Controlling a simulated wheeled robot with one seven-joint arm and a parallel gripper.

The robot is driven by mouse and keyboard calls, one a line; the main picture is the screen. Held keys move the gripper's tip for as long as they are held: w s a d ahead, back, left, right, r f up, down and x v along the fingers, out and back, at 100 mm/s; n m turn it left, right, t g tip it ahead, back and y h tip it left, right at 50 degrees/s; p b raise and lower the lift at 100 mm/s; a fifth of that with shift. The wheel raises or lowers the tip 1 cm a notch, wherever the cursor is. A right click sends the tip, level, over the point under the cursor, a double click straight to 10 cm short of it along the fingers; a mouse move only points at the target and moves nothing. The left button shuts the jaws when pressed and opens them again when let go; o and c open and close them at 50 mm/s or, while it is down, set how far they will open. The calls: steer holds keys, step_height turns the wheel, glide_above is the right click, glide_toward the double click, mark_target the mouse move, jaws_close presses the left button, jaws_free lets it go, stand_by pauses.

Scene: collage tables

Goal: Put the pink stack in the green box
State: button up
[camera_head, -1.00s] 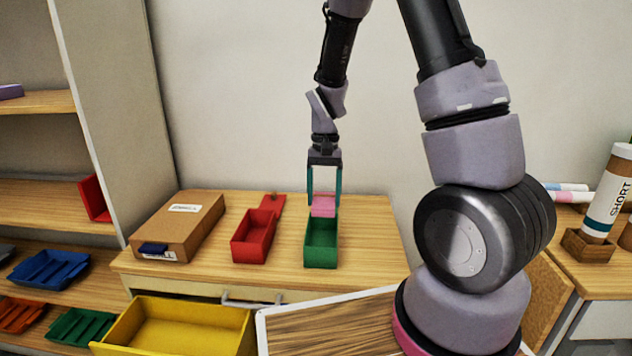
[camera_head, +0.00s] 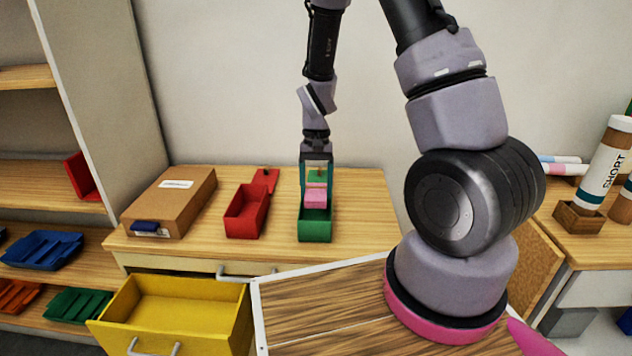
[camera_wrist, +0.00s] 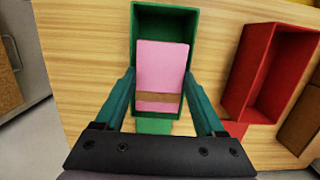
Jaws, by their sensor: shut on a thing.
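The pink stack (camera_head: 316,196) is a small pink block with a tan band across it, seen in the wrist view (camera_wrist: 162,66). My gripper (camera_head: 316,185) is shut on the pink stack, with a teal finger at each side. The green box (camera_head: 315,232) is an open box standing on the wooden tabletop. In the head view the stack shows at the box's opening; in the wrist view it lies over the box interior (camera_wrist: 165,22). I cannot tell whether the stack touches the box floor.
A red box (camera_head: 246,216) stands open to the left of the green box. A brown carton (camera_head: 172,203) lies farther left. A yellow drawer (camera_head: 185,310) is pulled out below. The tabletop (camera_head: 365,215) right of the green box is clear.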

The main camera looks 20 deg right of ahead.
steer(key=shift+f, duration=0.15)
steer(key=o, duration=1.4)
steer(key=r, duration=0.3)
steer(key=w+r, duration=0.1)
steer(key=r, duration=0.6)
steer(key=shift+w+d+r, duration=0.25)
steer(key=shift+w+r, duration=0.05)
steer(key=shift+r, duration=0.05)
steer(key=shift+r, duration=0.1)
steer(key=s+d+r+t, duration=0.1)
steer(key=s+r+t, duration=0.2)
steer(key=s+r, duration=0.2)
steer(key=s+d+r+t+y, duration=0.1)
steer(key=s+d+r+t, duration=0.1)
steer(key=s+r, duration=0.4)
steer(key=s+d+r+t, duration=0.2)
steer(key=s+r+t, duration=0.2)
steer(key=r, duration=0.9)
steer(key=shift+s+r+m, duration=0.3)
steer(key=shift+s, duration=0.45)
